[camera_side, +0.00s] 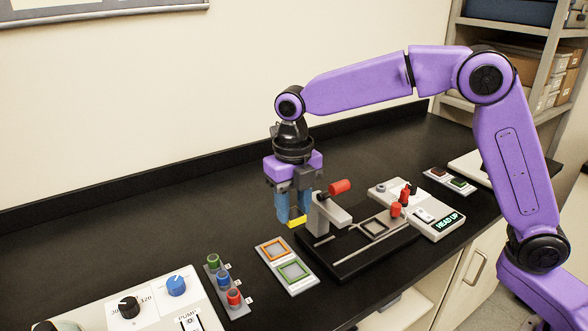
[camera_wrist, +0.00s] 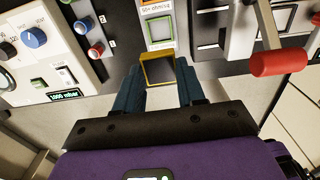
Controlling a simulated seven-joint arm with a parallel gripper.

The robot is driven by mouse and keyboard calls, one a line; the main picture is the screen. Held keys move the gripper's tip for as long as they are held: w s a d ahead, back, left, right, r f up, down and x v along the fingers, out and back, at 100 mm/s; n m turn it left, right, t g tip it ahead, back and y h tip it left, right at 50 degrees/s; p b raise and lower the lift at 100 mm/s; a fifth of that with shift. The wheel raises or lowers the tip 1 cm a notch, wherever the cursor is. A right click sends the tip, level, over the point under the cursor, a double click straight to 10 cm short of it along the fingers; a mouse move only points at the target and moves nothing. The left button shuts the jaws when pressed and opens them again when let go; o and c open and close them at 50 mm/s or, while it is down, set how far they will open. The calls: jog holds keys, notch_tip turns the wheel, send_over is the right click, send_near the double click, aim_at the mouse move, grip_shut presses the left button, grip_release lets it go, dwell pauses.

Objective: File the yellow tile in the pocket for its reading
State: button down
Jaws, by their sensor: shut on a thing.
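My gripper (camera_side: 292,217) is shut on the yellow tile (camera_side: 297,223) and holds it above the bench, just left of the profiler's grey head (camera_side: 328,213). In the wrist view the tile (camera_wrist: 172,57) shows as a yellow-edged dark square between my fingertips (camera_wrist: 160,80). A pale pocket board (camera_side: 309,283) with an orange-framed pocket (camera_side: 273,250) and a green-framed pocket (camera_side: 294,271) lies below my gripper. The profiler's display (camera_side: 449,222) reads "HEAD UP".
The profiler's black base (camera_side: 345,265) carries a square-framed stage (camera_side: 374,228) and a red handle (camera_side: 340,187). Green, blue and red knobs (camera_side: 223,280) stand left of the board, beside a pump panel (camera_side: 150,318). The back left of the bench is clear.

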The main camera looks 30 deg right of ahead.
send_over(293, 272)
notch_tip(293, 272, down, 8)
jog(key=shift+f, duration=0.25)
jog(key=shift+f, duration=2.45)
jog(key=shift+f, duration=0.8)
jog(key=c, duration=0.6)
grip_release()
jog(key=shift+c, duration=0.4)
